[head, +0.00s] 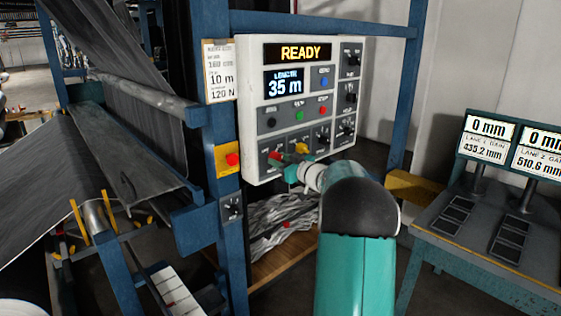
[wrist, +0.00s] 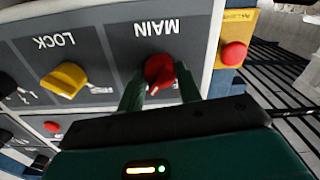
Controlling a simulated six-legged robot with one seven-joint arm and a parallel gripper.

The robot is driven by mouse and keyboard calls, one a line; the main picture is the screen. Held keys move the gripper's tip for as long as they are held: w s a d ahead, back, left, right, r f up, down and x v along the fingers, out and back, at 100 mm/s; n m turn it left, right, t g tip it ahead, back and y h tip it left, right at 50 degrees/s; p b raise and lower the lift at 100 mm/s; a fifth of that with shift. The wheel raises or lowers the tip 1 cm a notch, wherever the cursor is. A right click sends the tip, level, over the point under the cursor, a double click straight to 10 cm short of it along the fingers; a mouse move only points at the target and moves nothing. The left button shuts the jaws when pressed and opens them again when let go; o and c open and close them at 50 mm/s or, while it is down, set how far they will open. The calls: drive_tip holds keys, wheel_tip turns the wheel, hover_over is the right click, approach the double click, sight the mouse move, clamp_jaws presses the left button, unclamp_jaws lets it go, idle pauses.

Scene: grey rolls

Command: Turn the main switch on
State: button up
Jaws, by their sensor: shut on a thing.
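The main switch is a red rotary knob (wrist: 158,69) under the upside-down label MAIN in the wrist view. In the head view its red knob (head: 275,155) shows at the lower left of the white control panel (head: 247,120). My gripper (wrist: 159,84) has one finger on each side of the knob and is shut on it. In the head view my gripper (head: 287,166) reaches the panel's bottom row, and my arm hides part of that row. The knob's grip is slightly tilted in the wrist view.
A yellow LOCK knob (wrist: 66,79) sits beside the main switch. A red button on a yellow box (head: 229,159) is on the blue post to the left. The panel's display (head: 298,53) reads READY, and another (head: 284,82) reads 35 m.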

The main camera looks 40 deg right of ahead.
drive_tip(key=shift+f+m, duration=0.1)
drive_tip(key=shift+m, duration=0.7)
drive_tip(key=shift+s, duration=0.1)
drive_tip(key=o, duration=1)
drive_tip(key=s, duration=1.3)
drive_tip(key=shift+s+d, duration=0.2)
drive_tip(key=shift+s, duration=0.15)
